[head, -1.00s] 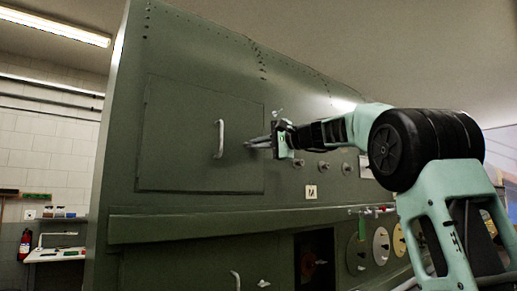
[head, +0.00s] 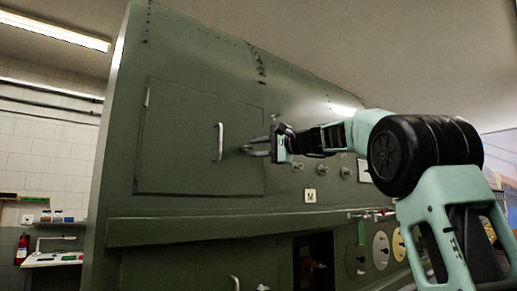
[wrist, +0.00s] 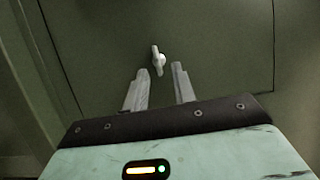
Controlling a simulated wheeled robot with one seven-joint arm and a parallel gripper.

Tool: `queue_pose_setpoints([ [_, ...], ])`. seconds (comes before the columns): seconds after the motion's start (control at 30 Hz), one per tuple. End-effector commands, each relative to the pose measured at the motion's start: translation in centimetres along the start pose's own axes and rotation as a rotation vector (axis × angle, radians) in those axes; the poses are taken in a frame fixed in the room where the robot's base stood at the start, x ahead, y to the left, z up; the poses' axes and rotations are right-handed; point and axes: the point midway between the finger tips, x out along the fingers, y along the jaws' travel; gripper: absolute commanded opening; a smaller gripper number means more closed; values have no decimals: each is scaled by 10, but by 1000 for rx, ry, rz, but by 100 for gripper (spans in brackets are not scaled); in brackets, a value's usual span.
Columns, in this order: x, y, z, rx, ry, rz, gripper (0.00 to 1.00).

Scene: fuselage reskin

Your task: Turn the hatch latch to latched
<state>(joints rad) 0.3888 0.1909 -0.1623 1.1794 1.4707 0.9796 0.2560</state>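The hatch (head: 180,125) is a green square panel, shut in the green fuselage side, with a pale upright handle (head: 220,141). The latch (wrist: 158,60) is a small pale lever on a round hub, long side nearly up and down in the wrist view. My gripper (head: 250,146) is at the hatch's right edge in the head view. In the wrist view my gripper (wrist: 160,80) is open and empty. Its two grey fingertips point at the latch, which shows just beyond the gap between them, apart from both. I cannot clearly make out the latch in the head view.
Several knobs (head: 345,172) and a small placard marked M (head: 310,196) sit right of the hatch. A ledge (head: 200,224) runs below it, above a dark opening (head: 315,262). A bench (head: 50,258) stands far left.

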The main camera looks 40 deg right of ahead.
Motion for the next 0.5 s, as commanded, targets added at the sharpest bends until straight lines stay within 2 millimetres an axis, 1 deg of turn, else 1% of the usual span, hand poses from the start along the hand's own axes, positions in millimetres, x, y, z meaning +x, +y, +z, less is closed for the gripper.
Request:
queue_pose_setpoints([
  [0.13, -4, 1, 0, -1, 0, 0, 26],
  [0.23, -16, 2, 0, -3, 3, -2, 26],
  [0.37, -43, 3, -1, -4, 4, -2, 26],
  [0.5, -76, 4, -1, -3, 4, -2, 26],
])
